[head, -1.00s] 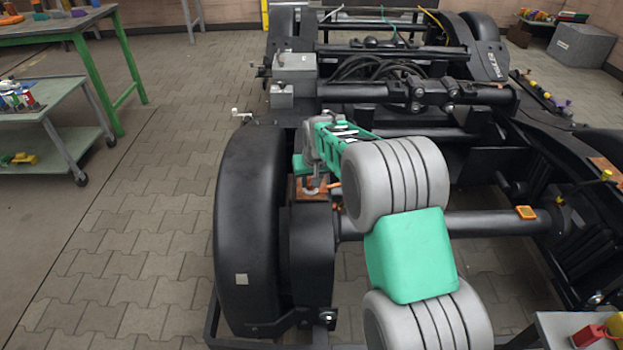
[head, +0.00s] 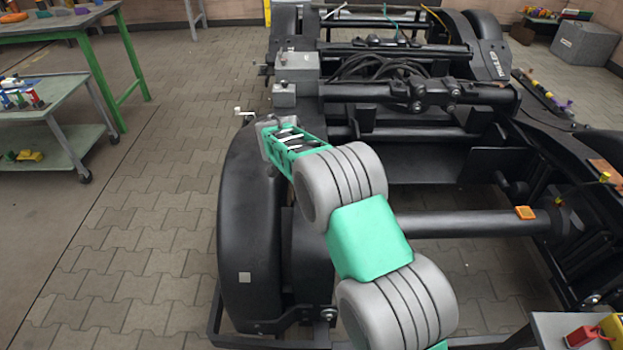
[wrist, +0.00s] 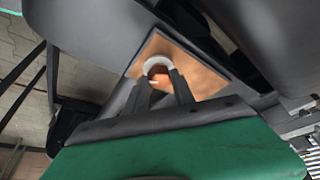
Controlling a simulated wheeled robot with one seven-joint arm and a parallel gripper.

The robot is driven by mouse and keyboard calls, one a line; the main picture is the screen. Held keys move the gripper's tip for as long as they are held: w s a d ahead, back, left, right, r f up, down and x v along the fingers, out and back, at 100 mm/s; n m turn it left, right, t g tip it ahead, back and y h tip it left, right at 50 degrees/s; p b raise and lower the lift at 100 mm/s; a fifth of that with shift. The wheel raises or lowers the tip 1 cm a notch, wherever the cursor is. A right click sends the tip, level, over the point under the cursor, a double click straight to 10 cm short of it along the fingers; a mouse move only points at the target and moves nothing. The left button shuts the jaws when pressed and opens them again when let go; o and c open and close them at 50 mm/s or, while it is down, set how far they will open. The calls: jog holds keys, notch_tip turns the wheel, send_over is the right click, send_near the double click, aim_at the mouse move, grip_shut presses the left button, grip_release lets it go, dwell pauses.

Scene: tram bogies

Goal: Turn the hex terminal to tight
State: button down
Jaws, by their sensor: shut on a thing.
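In the wrist view the hex terminal (wrist: 158,63) shows as a pale round collar on a copper-coloured plate (wrist: 205,78). Its hex sides cannot be made out. My gripper (wrist: 160,79) reaches in from below with a dark finger on each side, shut on the terminal. The fingertips hide part of it. In the head view my gripper's green and grey end lies above the top of the black wheel cover (head: 245,230). There the arm hides the terminal, the plate and the fingertips.
Black bogie beams and an axle tube (head: 460,223) lie right of the arm. A grey box (head: 296,66) stands behind the gripper. A green workbench (head: 60,28) and a trolley (head: 60,110) stand left. Paved floor between is clear.

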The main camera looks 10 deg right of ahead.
jog(key=m+g+p, duration=0.1)
jog(key=m, duration=0.2)
jog(key=shift+w+r+h+p, duration=0.1)
jog(key=shift+r+h+p, duration=0.05)
jog(key=shift+h+p, duration=0.2)
jog(key=shift+m+g+p, duration=0.4)
jog(key=shift+m+p, duration=0.25)
jog(key=shift+m, duration=0.35)
jog(key=c, duration=1.1)
grip_release()
jog(key=shift+o, duration=0.2)
jog(key=shift+a, duration=0.1)
jog(key=p+v, duration=0.2)
jog(key=v, duration=0.5)
jog(key=shift+a+r, duration=0.15)
jog(key=shift+r, duration=0.05)
